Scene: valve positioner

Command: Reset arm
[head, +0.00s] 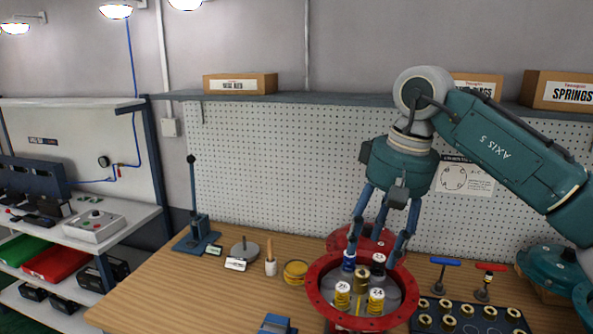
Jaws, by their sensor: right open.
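My right gripper (376,258) hangs from the teal right arm, which comes in from the right. It points down over the red round valve housing (317,295) on the bench, with its fingers spread apart. Inside the housing stand yellow springs with numbered white caps, a "25" spring (342,297) and a "24" spring (376,301) in front. A blue-topped part and a white-topped part stand behind them, close to the fingertips. I cannot tell whether the fingers touch them. My left gripper is not in view.
On the wooden bench (150,290) stand a lever press (196,225), a yellow tin (296,272) and a brush pot (270,265). Front left bench is clear.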

